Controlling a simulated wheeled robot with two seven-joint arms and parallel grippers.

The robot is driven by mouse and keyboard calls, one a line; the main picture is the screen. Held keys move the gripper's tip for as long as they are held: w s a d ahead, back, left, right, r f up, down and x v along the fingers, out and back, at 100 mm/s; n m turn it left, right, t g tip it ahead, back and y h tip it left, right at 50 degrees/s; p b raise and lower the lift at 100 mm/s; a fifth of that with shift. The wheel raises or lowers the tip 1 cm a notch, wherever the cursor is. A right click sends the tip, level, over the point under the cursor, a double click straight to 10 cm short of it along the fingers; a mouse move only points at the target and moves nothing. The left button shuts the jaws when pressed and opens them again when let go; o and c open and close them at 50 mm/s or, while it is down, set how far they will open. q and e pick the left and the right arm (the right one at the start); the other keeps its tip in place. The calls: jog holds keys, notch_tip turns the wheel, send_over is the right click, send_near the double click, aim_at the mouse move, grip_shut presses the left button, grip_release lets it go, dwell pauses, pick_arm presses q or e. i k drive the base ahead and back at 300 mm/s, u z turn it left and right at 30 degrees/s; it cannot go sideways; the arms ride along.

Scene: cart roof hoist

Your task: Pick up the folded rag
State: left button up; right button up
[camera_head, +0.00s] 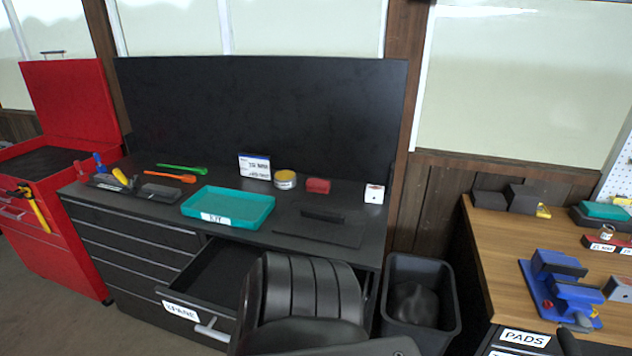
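A small red block-like item (318,186) lies on the black workbench top (365,225), right of a yellow-lidded tin; it may be the folded rag, but it is too small to be sure. A teal flat item (605,211) on the wooden bench at the right could also be folded cloth; I cannot tell. Neither of my grippers is in view.
A teal KIT tray (226,221) stands on the black bench with tools to its left. A labelled drawer (181,310) below is pulled open. A black bin (452,290) stands between the benches. A blue vise (562,285) sits on the wooden bench.

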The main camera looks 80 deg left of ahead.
aim_at(314, 184)
jog(key=u, duration=0.65)
jog(key=i, duration=0.8)
jog(key=u, duration=0.9)
